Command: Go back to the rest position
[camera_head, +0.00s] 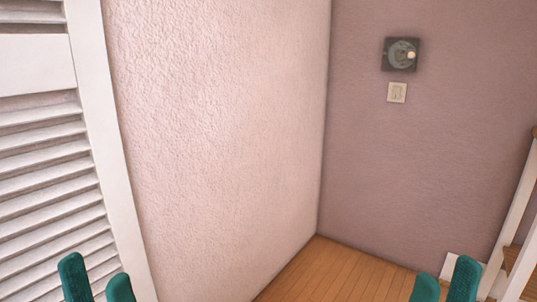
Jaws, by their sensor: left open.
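My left gripper (96,276) shows at the bottom left as two green fingertips with a gap between them. It is open and nothing shows between the fingers. My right gripper (445,278) shows at the bottom right as two green fingertips, also apart and empty. Only the tips of both grippers are in view; the rest of the arms is below the picture. The two grippers are far apart, and neither is seen holding anything.
A white louvred door or shutter (45,170) stands at the left. A pale textured wall (220,120) meets a mauve wall (420,170) in a corner. A dark dial (392,54) and a switch (397,92) are on it. Wooden floor (335,275) is clear; white-framed shelving (515,215) stands right.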

